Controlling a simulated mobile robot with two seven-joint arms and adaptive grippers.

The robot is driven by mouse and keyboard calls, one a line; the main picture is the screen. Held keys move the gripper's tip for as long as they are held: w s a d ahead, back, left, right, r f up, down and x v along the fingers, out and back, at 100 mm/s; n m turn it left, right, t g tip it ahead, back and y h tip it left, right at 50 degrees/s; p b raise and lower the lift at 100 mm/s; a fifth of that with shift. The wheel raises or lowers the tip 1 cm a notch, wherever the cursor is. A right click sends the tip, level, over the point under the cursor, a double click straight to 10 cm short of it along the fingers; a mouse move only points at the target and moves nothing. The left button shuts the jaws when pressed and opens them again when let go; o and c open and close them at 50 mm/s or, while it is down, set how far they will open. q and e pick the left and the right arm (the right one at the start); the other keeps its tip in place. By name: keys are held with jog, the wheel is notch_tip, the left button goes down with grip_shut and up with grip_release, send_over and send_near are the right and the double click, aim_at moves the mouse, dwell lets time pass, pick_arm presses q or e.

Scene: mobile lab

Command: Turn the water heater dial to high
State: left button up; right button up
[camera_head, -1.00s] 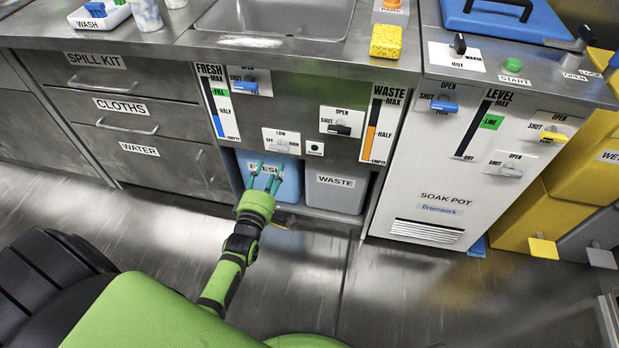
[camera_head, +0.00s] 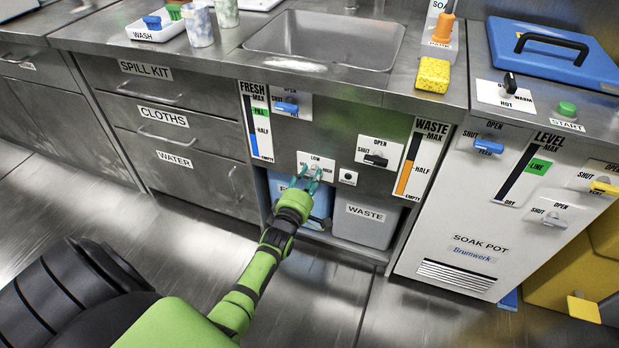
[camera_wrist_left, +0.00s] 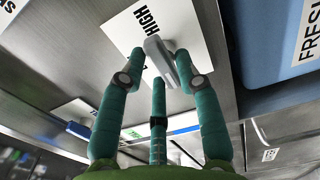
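The water heater dial is a grey oblong knob on a white plate (camera_head: 326,161) marked LOW and HIGH, on the counter front above the blue fresh tank (camera_head: 322,204). In the left wrist view the knob (camera_wrist_left: 160,58) lies between my fingertips, with the word HIGH on the plate (camera_wrist_left: 122,30) beside it. My left gripper (camera_head: 308,174) reaches up to the dial; its teal fingers (camera_wrist_left: 160,62) are spread around the knob. Firm contact cannot be told. The fingers partly cover the dial in the head view, so its setting is unclear. My right gripper is out of view.
A small button plate (camera_head: 348,177) sits just right of the dial. A black-handled drain switch (camera_head: 377,160) and a blue-handled switch (camera_head: 287,107) are close by. The grey waste tank (camera_head: 367,222) stands below right. The white soak pot (camera_head: 478,215) is farther right.

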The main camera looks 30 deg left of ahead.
pick_arm(q)
grip_shut()
